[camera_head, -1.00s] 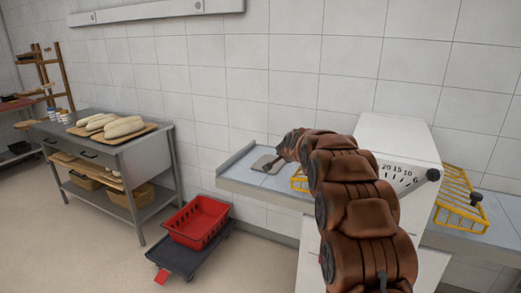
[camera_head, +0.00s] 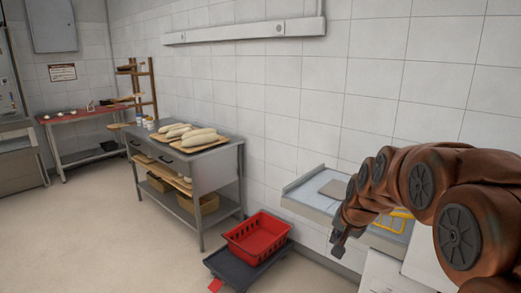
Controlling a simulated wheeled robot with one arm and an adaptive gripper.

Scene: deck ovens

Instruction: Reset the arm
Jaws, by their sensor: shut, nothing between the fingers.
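My arm, brown with dark joint caps, reaches in from the right side of the head view and bends down at its far end. My gripper (camera_head: 339,243) is dark, points downward and is shut with nothing in it. It is in front of the left part of the grey side table (camera_head: 302,200), apart from the red crate to its left. A yellow rack (camera_head: 393,221) is partly hidden behind my arm.
A red crate (camera_head: 257,238) sits on a dark low dolly (camera_head: 225,267) on the floor. A steel table (camera_head: 211,176) holds loaves (camera_head: 196,138) on boards. A red-topped table (camera_head: 83,115) stands far left. The floor (camera_head: 110,240) at left is clear.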

